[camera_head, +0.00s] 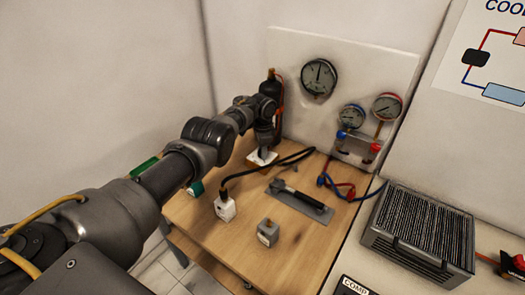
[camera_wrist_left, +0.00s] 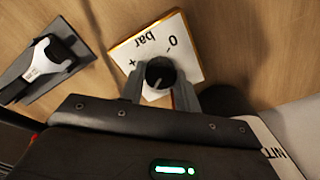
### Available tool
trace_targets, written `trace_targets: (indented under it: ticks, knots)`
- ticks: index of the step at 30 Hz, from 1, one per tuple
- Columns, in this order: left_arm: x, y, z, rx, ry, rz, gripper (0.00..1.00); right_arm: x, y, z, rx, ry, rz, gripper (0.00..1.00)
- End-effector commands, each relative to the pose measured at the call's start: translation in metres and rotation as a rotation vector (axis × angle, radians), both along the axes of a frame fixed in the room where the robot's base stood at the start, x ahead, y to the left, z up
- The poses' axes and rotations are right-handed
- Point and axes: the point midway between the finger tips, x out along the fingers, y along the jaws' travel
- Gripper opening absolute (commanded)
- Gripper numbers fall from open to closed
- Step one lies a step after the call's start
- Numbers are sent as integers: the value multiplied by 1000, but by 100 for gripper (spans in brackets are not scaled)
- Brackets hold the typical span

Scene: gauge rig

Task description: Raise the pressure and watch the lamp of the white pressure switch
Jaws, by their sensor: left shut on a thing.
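My left gripper (camera_head: 263,148) reaches down at the back left of the wooden bench. In the left wrist view its fingers (camera_wrist_left: 160,88) are shut around a black knob (camera_wrist_left: 160,72) on a white plate (camera_wrist_left: 185,40) marked bar, 0, minus and plus. The plate also shows in the head view (camera_head: 254,159). The white pressure switch (camera_head: 225,210) looks to be the small white box with a black cable on top; I cannot make out a lit lamp on it. A large dark-faced round gauge (camera_head: 319,77) hangs on the white panel, its needle near upright. My right gripper is not in view.
A grey box (camera_head: 268,233) stands at the bench front. A black tool lies on a grey plate (camera_head: 314,209). Two smaller gauges, blue (camera_head: 351,117) and red (camera_head: 387,106), hang at right with hoses. A finned unit (camera_head: 420,232) stands at right.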

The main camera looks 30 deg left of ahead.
Motion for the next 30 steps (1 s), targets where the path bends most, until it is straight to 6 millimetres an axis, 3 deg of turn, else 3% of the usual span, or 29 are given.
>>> trace_targets:
  ticks: [12,13,17,26,30]
  knots:
    - [0,-1,0,-2,-1,-6,9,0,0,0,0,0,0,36]
    - [0,-1,0,-2,-1,-6,36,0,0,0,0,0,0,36]
    - [0,-1,0,-1,-1,-5,53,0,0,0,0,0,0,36]
    - [0,0,2,-1,-1,-4,54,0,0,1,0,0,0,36]
    - [1,0,17,-1,-2,-4,54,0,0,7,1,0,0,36]
